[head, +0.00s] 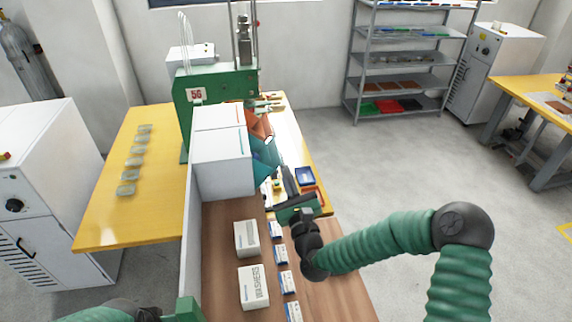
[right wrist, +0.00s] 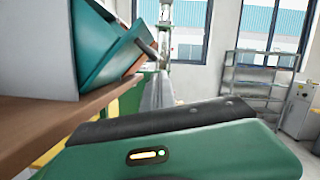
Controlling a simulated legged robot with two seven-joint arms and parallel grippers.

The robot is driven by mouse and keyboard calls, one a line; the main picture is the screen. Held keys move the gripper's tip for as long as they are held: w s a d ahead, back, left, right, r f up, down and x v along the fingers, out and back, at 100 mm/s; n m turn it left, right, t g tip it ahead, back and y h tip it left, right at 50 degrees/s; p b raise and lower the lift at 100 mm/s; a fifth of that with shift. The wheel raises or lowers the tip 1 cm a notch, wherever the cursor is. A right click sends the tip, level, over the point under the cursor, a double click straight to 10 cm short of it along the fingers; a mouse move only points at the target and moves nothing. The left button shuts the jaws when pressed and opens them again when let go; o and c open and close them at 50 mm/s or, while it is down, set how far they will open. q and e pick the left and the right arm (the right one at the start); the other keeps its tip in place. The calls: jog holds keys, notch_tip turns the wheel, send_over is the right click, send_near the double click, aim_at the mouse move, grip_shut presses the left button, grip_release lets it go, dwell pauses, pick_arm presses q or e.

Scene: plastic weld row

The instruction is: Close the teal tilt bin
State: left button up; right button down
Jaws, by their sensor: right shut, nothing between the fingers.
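The teal tilt bin (head: 264,160) juts from the right side of a grey-white cabinet (head: 222,165). It is tilted out, with its top open. In the right wrist view the teal bin (right wrist: 112,45) shows large at upper left, its angled side wall clear of the cabinet. My right gripper (head: 286,174) is shut and empty, just right of the bin in the head view. Its fingers (right wrist: 158,88) point forward in the wrist view, to the right of the bin, with a small gap showing. My left gripper (head: 187,309) shows only partly at the bottom edge; its fingers are unclear.
An orange-red bin (head: 259,126) is tilted out beyond the teal one. White boxes (head: 252,287) and several small blue-white boxes (head: 282,254) stand on the brown bench. A blue tray (head: 305,176) lies right of my right gripper. A green machine (head: 200,98) stands behind.

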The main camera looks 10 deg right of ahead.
aim_at(283, 167)
pick_arm(q)
jog(key=shift+s+r, duration=0.35)
jog(key=shift+r, duration=0.1)
pick_arm(e)
jog(key=shift+s+a+r+n, duration=0.1)
jog(key=shift+s+r+n, duration=0.1)
jog(key=shift+r, duration=0.2)
jog(key=shift+s+a+r+n, duration=0.1)
jog(key=shift+s+r+n, duration=0.1)
jog(key=shift+r, duration=0.2)
pick_arm(q)
jog(key=shift+w, duration=0.1)
pick_arm(e)
jog(key=shift+w, duration=0.2)
